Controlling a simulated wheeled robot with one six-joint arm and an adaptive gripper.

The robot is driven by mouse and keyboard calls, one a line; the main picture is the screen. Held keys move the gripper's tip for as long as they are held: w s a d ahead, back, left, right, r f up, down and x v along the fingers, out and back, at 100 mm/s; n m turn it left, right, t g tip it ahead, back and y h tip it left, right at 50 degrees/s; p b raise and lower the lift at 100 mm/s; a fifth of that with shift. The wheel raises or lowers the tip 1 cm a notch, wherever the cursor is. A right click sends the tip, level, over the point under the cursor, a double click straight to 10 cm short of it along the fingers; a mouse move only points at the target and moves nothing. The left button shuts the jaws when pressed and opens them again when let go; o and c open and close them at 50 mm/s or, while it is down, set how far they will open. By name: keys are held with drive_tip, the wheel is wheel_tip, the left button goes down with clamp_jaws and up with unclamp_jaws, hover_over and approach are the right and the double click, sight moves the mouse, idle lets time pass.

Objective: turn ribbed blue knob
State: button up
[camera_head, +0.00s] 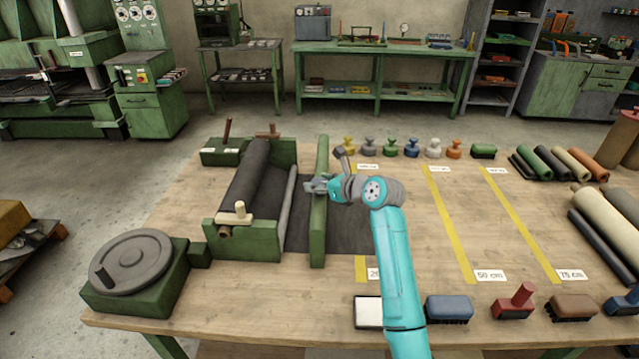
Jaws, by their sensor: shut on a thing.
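A blue knob (411,147) stands upright in a row of coloured knobs at the table's back; its ribs are too small to make out. My gripper (316,185) is left of and nearer than the blue knob, apart from it. The gripper is at the middle of the long green bar (318,240) and is shut on a small part there. The fingers largely hide that part, so its shape cannot be told.
Left of the bar is a green roller stand with a dark roll (250,170) and a grey handwheel (131,262). Yellow (348,146), grey, green, white and orange knobs flank the blue one. Brushes (449,308) line the front edge; rolls (610,215) lie right. The table's middle right is clear.

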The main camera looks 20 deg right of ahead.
drive_tip(key=shift+n+y, duration=0.3)
drive_tip(key=n+g+y, duration=0.4)
drive_tip(key=n+y, duration=0.1)
drive_tip(key=shift+w+n+g, duration=0.1)
drive_tip(key=shift+n+g, duration=0.2)
drive_tip(key=shift+g, duration=0.1)
drive_tip(key=n+g+y, duration=0.1)
drive_tip(key=n+g, duration=0.2)
drive_tip(key=g, duration=0.1)
drive_tip(key=shift+n+y, duration=0.3)
drive_tip(key=shift+n, duration=0.1)
drive_tip(key=shift+g, duration=0.3)
drive_tip(key=shift+f+n+g, duration=0.15)
drive_tip(key=shift+n+g, duration=1.25)
drive_tip(key=o, duration=1.2)
drive_tip(key=shift+c, duration=0.2)
